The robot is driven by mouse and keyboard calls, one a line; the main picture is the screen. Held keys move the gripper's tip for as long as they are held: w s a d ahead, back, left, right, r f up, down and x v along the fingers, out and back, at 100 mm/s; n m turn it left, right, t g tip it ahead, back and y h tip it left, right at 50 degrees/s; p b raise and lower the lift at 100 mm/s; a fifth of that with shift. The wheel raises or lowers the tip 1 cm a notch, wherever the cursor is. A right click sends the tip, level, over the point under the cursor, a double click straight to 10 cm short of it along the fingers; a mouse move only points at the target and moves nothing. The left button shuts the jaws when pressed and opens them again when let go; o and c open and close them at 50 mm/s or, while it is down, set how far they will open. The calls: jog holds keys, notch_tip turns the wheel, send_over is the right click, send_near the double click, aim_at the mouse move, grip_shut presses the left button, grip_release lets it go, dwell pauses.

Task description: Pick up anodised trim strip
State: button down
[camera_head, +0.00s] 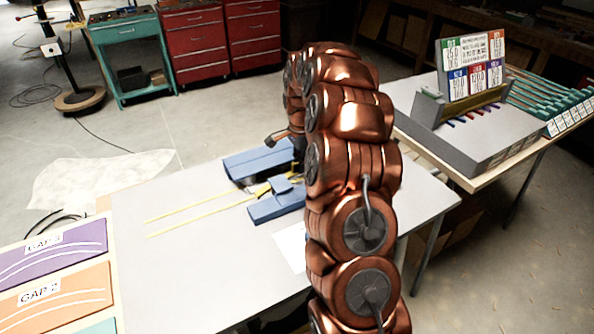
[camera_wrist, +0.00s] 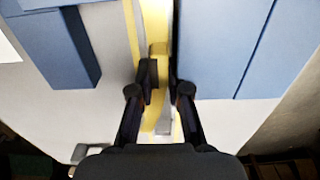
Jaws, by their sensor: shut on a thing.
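In the wrist view, the two dark fingers of my gripper (camera_wrist: 163,85) are closed in on a narrow gold-yellow strip (camera_wrist: 157,25), which I take as the trim strip. A grey strip-like part (camera_wrist: 164,122) shows below it between the fingers. Blue blocks stand close on both sides, a left one (camera_wrist: 55,45) and a right one (camera_wrist: 222,45). In the head view, thin yellow strips (camera_head: 190,208) run left across the grey table from between the blue blocks (camera_head: 262,160).
The grey table (camera_head: 170,270) is clear at its front left. Coloured gap panels (camera_head: 55,290) lie at the left edge. A second table (camera_head: 490,120) at right bears a sign board (camera_head: 474,70) and a rack of teal bars (camera_head: 555,105). Cabinets stand behind.

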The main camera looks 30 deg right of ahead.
dwell(0.4)
jog(key=shift+r+b, duration=0.9)
jog(key=shift+r, duration=0.9)
jog(key=s+b, duration=0.1)
jog(key=s, duration=0.3)
jog(key=s+b, duration=0.1)
jog(key=s, duration=0.4)
jog(key=s+r+b, duration=0.1)
jog(key=s, duration=0.3)
jog(key=shift+s+b, duration=0.4)
jog(key=shift+s+d+r, duration=0.1)
jog(key=shift+s+r, duration=0.1)
jog(key=shift+s, duration=0.9)
